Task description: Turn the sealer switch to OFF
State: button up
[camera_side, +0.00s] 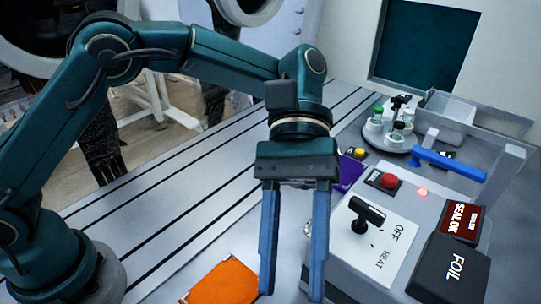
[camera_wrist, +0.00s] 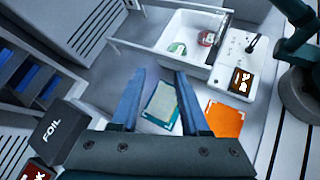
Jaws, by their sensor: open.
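The sealer switch (camera_side: 368,212) is a black T-shaped handle on a white plate (camera_side: 345,238) on top of a grey box in the side view. The plate reads OFF and HEAT to the right of the handle. I cannot tell which word the handle points to. My gripper (camera_side: 292,297) points down, open and empty, to the left of the switch and apart from it in the picture. In the wrist view my gripper (camera_wrist: 159,74) shows two spread blue fingers with nothing held between them. I cannot make out this switch in the wrist view.
A FOIL box (camera_side: 452,270) and a SEAL OK box (camera_side: 463,220) stand right of the switch. Behind it are a red button (camera_side: 389,181), a glowing red light (camera_side: 423,191), a blue bar (camera_side: 450,165) and a vial carousel (camera_side: 410,155). An orange mat (camera_side: 225,283) lies left.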

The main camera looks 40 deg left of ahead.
aim_at(351, 199)
jog(key=w+a+n+t+h, duration=0.1)
jog(key=w+n+h, duration=0.1)
jog(key=w+h, duration=0.1)
jog(key=w+n+t+h, duration=0.1)
jog(key=w+n+h, duration=0.2)
jog(key=w+a+n+h, duration=0.1)
jog(key=w+n+h, duration=0.2)
jog(key=shift+w+a+r+t+h, duration=0.25)
jog(key=shift+a+r+t+h, duration=0.05)
jog(key=shift+r+t, duration=0.1)
jog(key=w+n+t, duration=0.1)
jog(key=w+a+f+n+t+h, duration=0.1)
jog(key=n, duration=0.1)
jog(key=w+f+n+t, duration=0.1)
jog(key=n, duration=0.1)
jog(key=shift+w+a+f+t+h, duration=0.1)
jog(key=shift+w+a+t+h, duration=0.2)
jog(key=shift+w+a+h, duration=0.1)
jog(key=shift+d+f, duration=0.1)
jog(key=shift+d, duration=0.25)
jog(key=shift+s+d, duration=0.15)
jog(key=shift+d, duration=0.95)
jog(key=shift+s+d, duration=0.15)
jog(key=shift+d, duration=0.9)
jog(key=shift+c, duration=0.3)
grip_shut()
